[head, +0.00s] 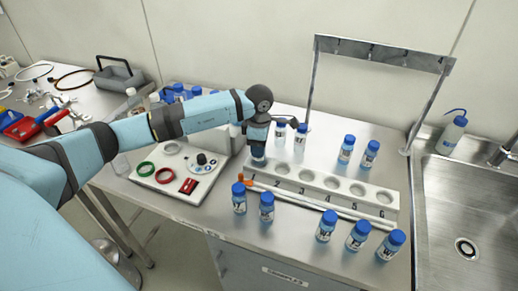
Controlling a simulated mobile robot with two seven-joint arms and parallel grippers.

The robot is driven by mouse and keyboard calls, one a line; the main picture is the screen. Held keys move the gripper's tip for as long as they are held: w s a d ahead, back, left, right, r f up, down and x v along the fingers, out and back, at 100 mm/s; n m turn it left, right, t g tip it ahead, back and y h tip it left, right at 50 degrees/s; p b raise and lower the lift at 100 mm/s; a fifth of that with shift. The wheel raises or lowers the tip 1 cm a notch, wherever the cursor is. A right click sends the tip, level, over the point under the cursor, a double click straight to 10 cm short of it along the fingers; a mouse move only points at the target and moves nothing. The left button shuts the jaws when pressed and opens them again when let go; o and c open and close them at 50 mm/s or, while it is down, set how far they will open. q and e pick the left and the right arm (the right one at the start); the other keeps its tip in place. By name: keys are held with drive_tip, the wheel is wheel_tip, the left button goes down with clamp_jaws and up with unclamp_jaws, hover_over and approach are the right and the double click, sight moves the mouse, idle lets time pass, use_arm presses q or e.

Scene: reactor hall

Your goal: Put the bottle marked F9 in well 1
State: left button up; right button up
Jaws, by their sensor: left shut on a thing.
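My left gripper (258,124) points down at the left end of a white rack (385,209) and is shut on a blue-capped bottle (258,154). The held bottle is upright at the place of well 1, left of the well marked 2 (282,169). I cannot tell whether its base is in the well or just above it, and its mark is not readable. The wells marked 2 to 6 look empty. The right gripper is not in view.
Several blue-capped bottles stand in front of the rack, such as one marked W (326,227), and more behind it (346,150). A white rod (320,208) lies along the rack front. A control panel (180,168) is left; a metal frame (312,85) rises behind; a sink (465,205) is right.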

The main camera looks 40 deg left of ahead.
use_arm(q)
wheel_tip(320, 180, down, 2)
drive_tip(key=shift+f, duration=0.2)
drive_tip(key=o, duration=0.9)
drive_tip(key=shift+o, duration=0.2)
drive_tip(key=shift+r, duration=0.1)
